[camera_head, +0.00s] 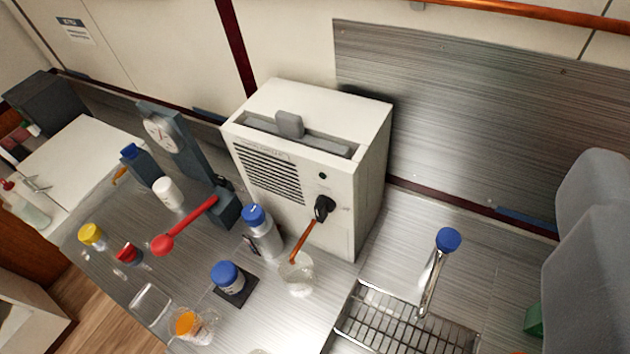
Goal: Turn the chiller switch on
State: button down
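The chiller looks to be the white box-shaped unit (345,225) standing on the metal counter, with a slatted vent and a grey block on its top. On its front panel is a black rotary switch (323,207), tilted in the picture. A small dark indicator (322,176) above the switch shows no clear light. Printed marks beside the switch are too small to read. No gripper fingers can be made out, and nothing touches the switch.
A beaker (298,276) with an orange-brown stick stands just before the switch. A blue-capped bottle (263,236), a red-handled press (190,225) and blue-capped jar (228,280) stand left. A large grey rounded form (595,240) fills the right edge.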

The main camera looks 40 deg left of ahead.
aim_at(324, 205)
jog(key=u, duration=0.25)
jog(key=k, duration=1.6)
jog(key=z, duration=0.15)
jog(key=i, duration=1)
jog(key=z, duration=0.05)
